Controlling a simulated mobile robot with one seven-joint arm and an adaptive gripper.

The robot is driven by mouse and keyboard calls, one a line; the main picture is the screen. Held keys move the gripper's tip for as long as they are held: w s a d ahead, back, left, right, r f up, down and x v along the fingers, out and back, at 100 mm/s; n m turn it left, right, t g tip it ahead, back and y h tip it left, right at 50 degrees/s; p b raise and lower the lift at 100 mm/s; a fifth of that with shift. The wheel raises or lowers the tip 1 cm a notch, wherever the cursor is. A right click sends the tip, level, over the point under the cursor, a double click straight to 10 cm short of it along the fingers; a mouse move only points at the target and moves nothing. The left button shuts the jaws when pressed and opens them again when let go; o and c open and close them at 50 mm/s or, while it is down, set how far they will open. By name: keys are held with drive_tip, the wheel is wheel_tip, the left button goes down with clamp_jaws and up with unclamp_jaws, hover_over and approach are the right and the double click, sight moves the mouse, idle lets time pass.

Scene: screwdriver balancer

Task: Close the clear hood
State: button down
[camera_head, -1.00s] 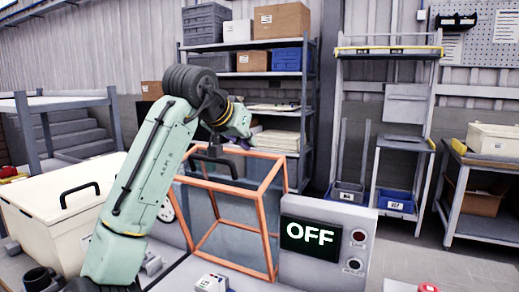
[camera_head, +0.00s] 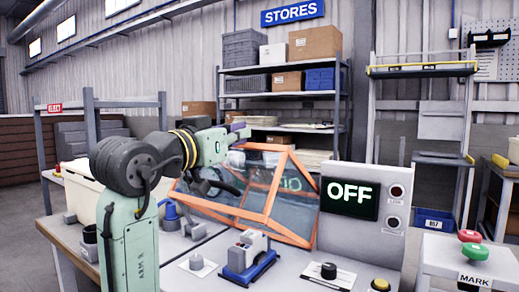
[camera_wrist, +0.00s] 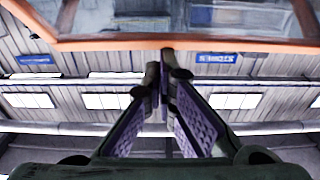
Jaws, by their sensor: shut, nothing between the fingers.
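The clear hood (camera_head: 268,206) has an orange frame and tinted clear panes, left of the OFF display. Its near pane slopes, and a dark curved handle (camera_head: 226,187) shows at its left, partly behind my arm. I cannot tell whether the hood is fully down. My gripper (camera_head: 241,130) is at the hood's upper left, by its top edge, with a purple finger pad showing. In the wrist view my gripper (camera_wrist: 166,68) has its fingertips together and empty, right at an orange bar of the hood (camera_wrist: 110,43). Whether they touch it is unclear.
The OFF display panel (camera_head: 350,198) stands right of the hood. A blue-based device (camera_head: 247,258), a black knob (camera_head: 328,271) and a yellow button (camera_head: 380,285) are on the bench in front. A white MARK box (camera_head: 468,262) is at right. Shelves (camera_head: 280,95) stand behind.

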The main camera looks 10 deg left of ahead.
drive_tip(key=s+a+f+t+h+b, duration=0.1)
drive_tip(key=s+a+f+t+b, duration=0.1)
drive_tip(key=s+f+b, duration=0.4)
drive_tip(key=s+a+f+t+h+b, duration=0.1)
drive_tip(key=s+a+f+t+b, duration=0.2)
drive_tip(key=s+f+b, duration=0.4)
drive_tip(key=shift+a+f+t+h+b, duration=0.25)
drive_tip(key=shift+f+t+b, duration=0.55)
drive_tip(key=shift+f+b, duration=0.9)
drive_tip(key=shift+r+b, duration=0.3)
drive_tip(key=shift+r, duration=0.05)
